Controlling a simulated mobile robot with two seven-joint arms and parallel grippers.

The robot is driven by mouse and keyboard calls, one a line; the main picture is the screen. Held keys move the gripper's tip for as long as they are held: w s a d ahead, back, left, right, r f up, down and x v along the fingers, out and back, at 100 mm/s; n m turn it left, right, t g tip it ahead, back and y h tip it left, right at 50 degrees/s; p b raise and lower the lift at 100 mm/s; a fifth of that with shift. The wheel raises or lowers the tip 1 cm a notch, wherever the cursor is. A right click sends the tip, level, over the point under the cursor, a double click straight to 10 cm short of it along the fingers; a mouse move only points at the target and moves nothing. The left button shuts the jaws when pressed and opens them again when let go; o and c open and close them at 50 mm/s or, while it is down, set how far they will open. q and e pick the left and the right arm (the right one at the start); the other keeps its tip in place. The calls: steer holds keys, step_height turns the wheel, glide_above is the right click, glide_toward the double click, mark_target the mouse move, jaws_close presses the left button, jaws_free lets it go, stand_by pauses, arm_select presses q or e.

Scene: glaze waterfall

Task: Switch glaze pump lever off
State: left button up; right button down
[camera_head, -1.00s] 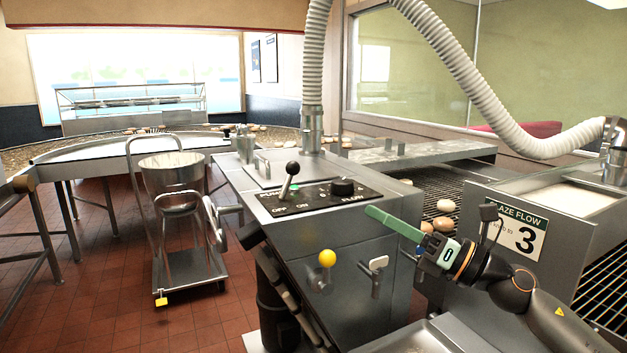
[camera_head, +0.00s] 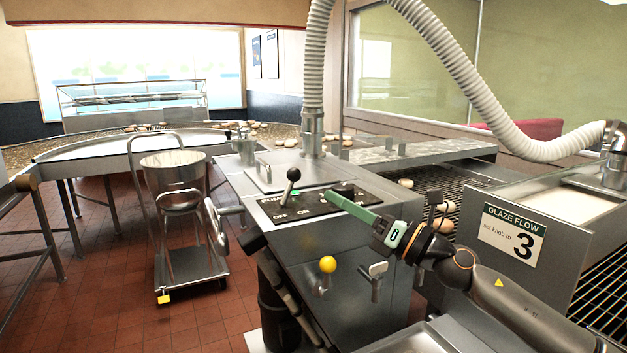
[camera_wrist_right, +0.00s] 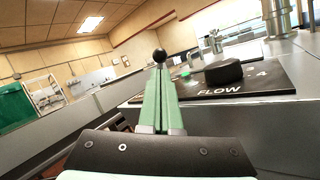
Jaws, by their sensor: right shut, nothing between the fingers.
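The pump lever (camera_head: 288,186) has a black ball knob and a metal stem. It stands on a black panel (camera_head: 274,208) marked PUMP, OFF and ON, and leans slightly right of upright, its base hard to make out. My right gripper (camera_head: 333,195) is shut and empty, its green fingers pointing left toward the lever with a gap between. In the right wrist view the closed fingers (camera_wrist_right: 158,98) line up with the lever's black ball (camera_wrist_right: 160,55) beyond them. The black flow knob (camera_wrist_right: 223,72) sits right of the fingers. My left gripper is not in view.
A GLAZE FLOW sign (camera_head: 513,232) reads 3. A corrugated hose (camera_head: 313,70) rises behind the panel. A trolley with a pot (camera_head: 174,172) stands left.

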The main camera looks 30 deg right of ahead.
mark_target(300, 176)
steer(key=p+x, duration=0.1)
steer(key=x, duration=0.1)
steer(key=p+x, duration=0.1)
steer(key=shift+w+a+r, duration=0.15)
steer(key=shift+w+r, duration=0.15)
steer(key=shift+r, duration=0.05)
steer(key=shift+p+x, duration=0.45)
steer(key=shift+x, duration=0.45)
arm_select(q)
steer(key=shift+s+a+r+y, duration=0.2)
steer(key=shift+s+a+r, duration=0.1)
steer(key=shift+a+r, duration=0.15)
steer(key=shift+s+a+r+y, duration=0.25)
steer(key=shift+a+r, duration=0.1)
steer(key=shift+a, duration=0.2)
arm_select(e)
steer(key=shift+w+a+f, duration=0.1)
steer(key=shift+f, duration=0.05)
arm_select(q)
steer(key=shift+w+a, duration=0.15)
